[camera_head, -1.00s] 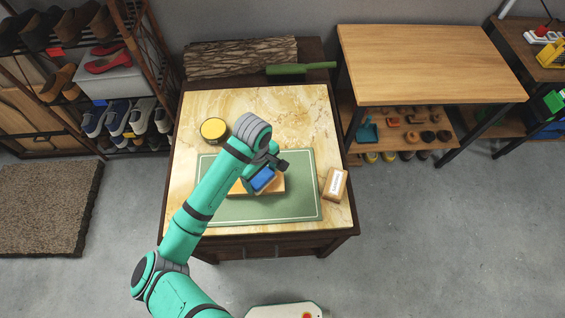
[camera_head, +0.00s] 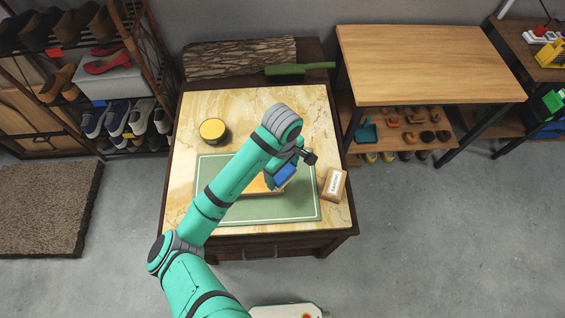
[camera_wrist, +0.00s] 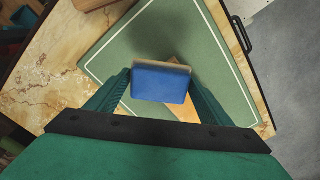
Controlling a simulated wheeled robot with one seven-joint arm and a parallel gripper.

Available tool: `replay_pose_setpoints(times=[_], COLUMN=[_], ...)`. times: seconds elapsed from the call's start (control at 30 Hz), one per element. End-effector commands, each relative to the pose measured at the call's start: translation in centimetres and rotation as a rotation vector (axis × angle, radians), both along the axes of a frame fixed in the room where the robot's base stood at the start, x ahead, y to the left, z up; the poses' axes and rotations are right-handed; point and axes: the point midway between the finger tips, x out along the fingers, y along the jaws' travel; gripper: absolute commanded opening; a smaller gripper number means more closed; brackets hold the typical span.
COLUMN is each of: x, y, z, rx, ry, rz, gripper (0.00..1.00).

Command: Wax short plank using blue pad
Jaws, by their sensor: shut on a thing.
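My gripper (camera_wrist: 160,86) is shut on the blue pad (camera_wrist: 160,84), which has a tan layer along its far edge in the wrist view. In the head view the blue pad (camera_head: 285,174) is over the right end of the short plank (camera_head: 258,188). The plank is pale wood and lies on the green mat (camera_head: 240,212); my arm hides much of it. In the wrist view part of the plank (camera_wrist: 183,110) shows beneath and beside the pad. I cannot tell whether the pad touches the plank. A round yellow-topped tin (camera_head: 212,129) stands on the marble tabletop behind the mat's left side.
A labelled wooden block (camera_head: 334,184) lies just right of the mat. A log (camera_head: 240,58) and a green tool (camera_head: 290,69) lie along the table's back. A shoe rack (camera_head: 100,80) stands left and a wooden table (camera_head: 425,62) right. The tabletop's back middle is clear.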

Motion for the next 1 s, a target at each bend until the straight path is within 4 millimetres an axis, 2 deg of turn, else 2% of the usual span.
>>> replay_pose_setpoints(times=[0.2,0.53,1.0], x=[0.1,0.0,0.0], y=[0.4,0.0,-0.2], z=[2.1,4.9,5.3], rx=[0.002,0.001,-0.001], ry=[-0.004,-0.002,-0.001], rz=[0.004,-0.003,-0.004], gripper=[0.56,0.56,0.56])
